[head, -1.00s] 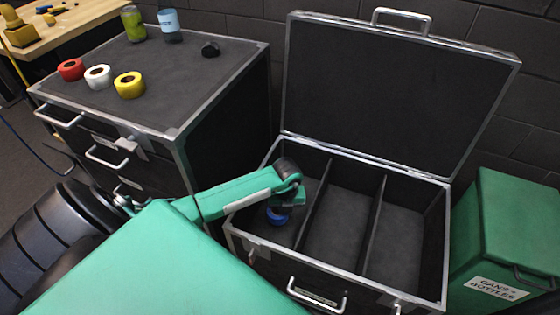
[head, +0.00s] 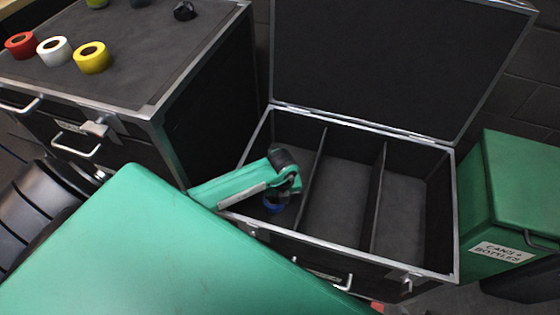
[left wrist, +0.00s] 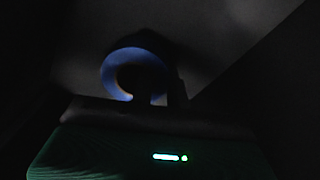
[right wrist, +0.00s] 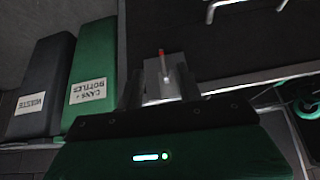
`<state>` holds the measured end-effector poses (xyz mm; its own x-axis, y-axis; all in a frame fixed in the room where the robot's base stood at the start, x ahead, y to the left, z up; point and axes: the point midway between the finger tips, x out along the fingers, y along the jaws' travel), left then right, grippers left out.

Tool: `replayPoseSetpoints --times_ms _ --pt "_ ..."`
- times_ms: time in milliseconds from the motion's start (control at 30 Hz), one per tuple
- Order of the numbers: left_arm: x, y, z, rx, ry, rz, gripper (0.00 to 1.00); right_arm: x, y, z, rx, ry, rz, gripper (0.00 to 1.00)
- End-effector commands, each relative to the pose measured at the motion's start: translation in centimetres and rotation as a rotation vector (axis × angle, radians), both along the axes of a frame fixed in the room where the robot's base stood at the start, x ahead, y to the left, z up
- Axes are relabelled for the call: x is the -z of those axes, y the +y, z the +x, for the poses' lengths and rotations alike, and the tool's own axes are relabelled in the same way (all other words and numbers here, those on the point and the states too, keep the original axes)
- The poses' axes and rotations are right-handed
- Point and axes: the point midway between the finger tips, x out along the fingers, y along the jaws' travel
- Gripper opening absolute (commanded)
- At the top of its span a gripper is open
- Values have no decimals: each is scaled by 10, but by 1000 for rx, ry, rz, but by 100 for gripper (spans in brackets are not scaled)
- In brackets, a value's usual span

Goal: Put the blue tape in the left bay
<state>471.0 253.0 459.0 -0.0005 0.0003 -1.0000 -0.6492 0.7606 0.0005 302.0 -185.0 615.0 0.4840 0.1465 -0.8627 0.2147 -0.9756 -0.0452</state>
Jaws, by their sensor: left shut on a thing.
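The blue tape (head: 273,204) is a small blue roll low inside the left bay (head: 291,139) of the open black case. My left gripper (head: 277,190) reaches into that bay and is shut on the tape. In the dark left wrist view the blue tape (left wrist: 117,62) shows as a ring beyond the gripper, partly hidden by the fingers. Whether it touches the bay floor is hard to tell. My right gripper (right wrist: 160,88) is open, its fingers apart, in front of a grey fitting with a red tip.
Two dividers split the case; the middle bay (head: 338,200) and right bay (head: 402,215) are empty. Red (head: 20,45), white (head: 54,51) and yellow (head: 92,57) tapes sit on the cabinet at left. A green cans and bottles bin (head: 515,190) stands at right.

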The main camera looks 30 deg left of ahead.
Motion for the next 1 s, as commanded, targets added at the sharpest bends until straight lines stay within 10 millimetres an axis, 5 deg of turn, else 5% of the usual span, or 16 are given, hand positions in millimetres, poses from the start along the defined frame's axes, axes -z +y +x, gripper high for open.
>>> replayPoseSetpoints --times_ms 300,333,433,767,1000 --pt "3 0 0 0 1 1 0 2 2 1 -4 -12 6 36" --pt "3 0 0 0 1 1 18 1 3 2 -4 -15 8 36" --pt "2 0 0 0 0 0 38 1 3 2 -4 -14 6 36" --pt "1 0 0 0 0 0 38 0 2 1 -3 -10 4 36" --pt "-20 13 9 0 -1 2 38 -2 -12 -8 19 87 -36 36"
